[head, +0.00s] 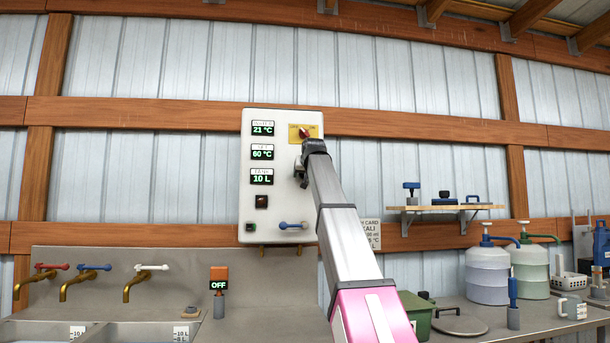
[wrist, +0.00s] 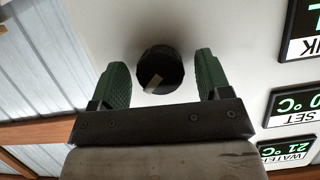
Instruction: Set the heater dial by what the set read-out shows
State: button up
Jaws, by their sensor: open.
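The white heater panel (head: 282,200) hangs on the wall. In the wrist view, which is turned over, a round black dial (wrist: 160,66) with a pale pointer mark sits on the panel. My gripper (head: 300,172) is at the panel's right side; in the wrist view its green fingers (wrist: 162,76) stand open on both sides of the dial, with gaps showing. In the head view my gripper and arm hide the dial.
A red switch (head: 304,133) on a yellow plate is just above my gripper. A blue-handled lever (head: 290,225) is low on the panel. A card (head: 369,234) hangs right of it. Taps and sinks are at the left; jugs (head: 488,275) and a shelf (head: 445,207) at the right.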

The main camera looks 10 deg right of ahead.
jog(key=c, duration=0.9)
jog(key=shift+n+h, duration=0.8)
jog(key=shift+n, duration=0.4)
jog(key=o, duration=0.9)
jog(key=shift+a, duration=0.1)
jog(key=shift+s, duration=0.1)
jog(key=v, duration=1)
jog(key=shift+s+r, duration=0.15)
jog(key=shift+s, duration=0.15)
